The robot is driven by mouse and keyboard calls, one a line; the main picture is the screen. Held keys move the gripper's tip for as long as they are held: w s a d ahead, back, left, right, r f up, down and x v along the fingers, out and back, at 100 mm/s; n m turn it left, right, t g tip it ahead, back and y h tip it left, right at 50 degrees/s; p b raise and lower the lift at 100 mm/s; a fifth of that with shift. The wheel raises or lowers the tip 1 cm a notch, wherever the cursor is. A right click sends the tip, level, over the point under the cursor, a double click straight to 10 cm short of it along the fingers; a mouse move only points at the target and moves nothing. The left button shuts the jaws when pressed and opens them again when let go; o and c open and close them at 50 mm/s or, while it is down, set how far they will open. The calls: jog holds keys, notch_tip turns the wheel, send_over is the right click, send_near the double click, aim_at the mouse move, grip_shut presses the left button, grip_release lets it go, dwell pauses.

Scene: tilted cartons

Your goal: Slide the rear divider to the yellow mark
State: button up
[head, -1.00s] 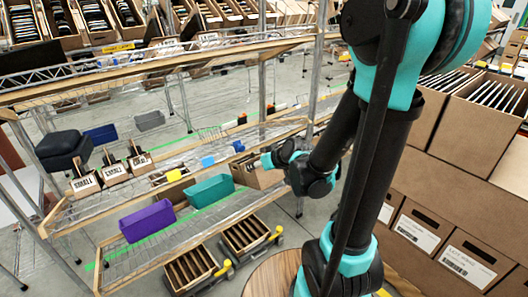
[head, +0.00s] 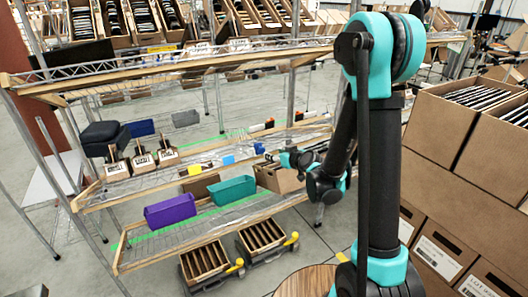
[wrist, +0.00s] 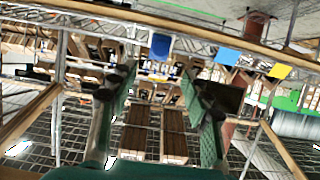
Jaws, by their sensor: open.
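A yellow square mark (head: 194,170) lies on the front edge of the middle shelf (head: 130,192). It also shows at the upper right of the wrist view (wrist: 280,70). Two blue squares lie along the same edge, one near the yellow mark (head: 228,160) and one farther right (head: 259,148). My gripper (head: 284,158) is at the right end of this shelf, well right of the yellow mark. In the wrist view its fingers (wrist: 158,76) are apart with nothing held between them. I cannot tell which piece is the rear divider.
Labelled box-like pieces (head: 143,160) stand at the shelf's left end. A purple bin (head: 170,210) and a teal bin (head: 232,190) sit on the lower shelf. A brown carton (head: 278,180) is close below my gripper. Slotted crates (head: 205,262) stand on the floor. Large cartons (head: 440,125) stand at right.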

aim_at(263, 150)
jog(key=x, duration=1.1)
jog(key=shift+a, duration=0.15)
grip_shut()
